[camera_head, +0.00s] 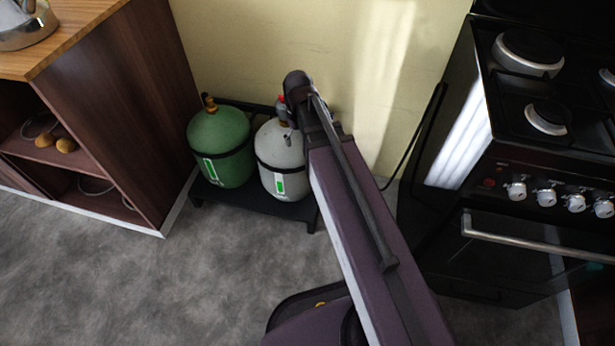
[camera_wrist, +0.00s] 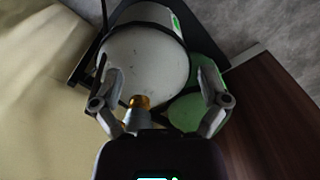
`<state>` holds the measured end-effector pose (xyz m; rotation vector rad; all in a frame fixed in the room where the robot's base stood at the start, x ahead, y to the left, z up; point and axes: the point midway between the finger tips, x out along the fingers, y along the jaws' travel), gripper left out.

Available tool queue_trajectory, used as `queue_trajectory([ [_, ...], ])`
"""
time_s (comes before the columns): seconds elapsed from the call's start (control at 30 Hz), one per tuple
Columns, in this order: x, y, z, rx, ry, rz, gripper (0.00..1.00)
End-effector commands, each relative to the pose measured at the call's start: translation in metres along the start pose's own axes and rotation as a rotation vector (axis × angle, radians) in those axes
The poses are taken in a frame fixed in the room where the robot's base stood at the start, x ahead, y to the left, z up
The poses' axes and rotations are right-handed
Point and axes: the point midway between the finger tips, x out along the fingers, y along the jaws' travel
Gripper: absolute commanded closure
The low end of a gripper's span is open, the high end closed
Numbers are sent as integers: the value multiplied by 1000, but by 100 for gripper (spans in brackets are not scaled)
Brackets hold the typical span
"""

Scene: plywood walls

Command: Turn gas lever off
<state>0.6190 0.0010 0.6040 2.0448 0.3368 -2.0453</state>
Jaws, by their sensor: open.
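The white gas bottle (camera_head: 280,158) stands on a low black stand beside the green gas bottle (camera_head: 222,143). A small red part (camera_head: 282,100) shows above the white bottle. In the wrist view the white bottle (camera_wrist: 150,62) fills the upper middle, with a brass and grey valve fitting (camera_wrist: 140,101) below it. My gripper (camera_wrist: 160,100) is open, its fingers apart on either side of this fitting. I see no contact. The lower part of the fitting is hidden by my gripper body, and I cannot make out the lever's position. In the head view my arm hides most of the gripper.
A brown wooden cabinet (camera_head: 130,100) stands left of the bottles. A black stove (camera_head: 520,180) with knobs and an oven handle is on the right. A yellow plywood wall (camera_head: 240,45) is close behind the bottles.

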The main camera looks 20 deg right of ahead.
Motion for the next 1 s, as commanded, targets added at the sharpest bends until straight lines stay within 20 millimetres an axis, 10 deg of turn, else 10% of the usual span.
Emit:
queue_trajectory([
  [1.0, 70, -25, 78, 324, 0, 0, 6],
])
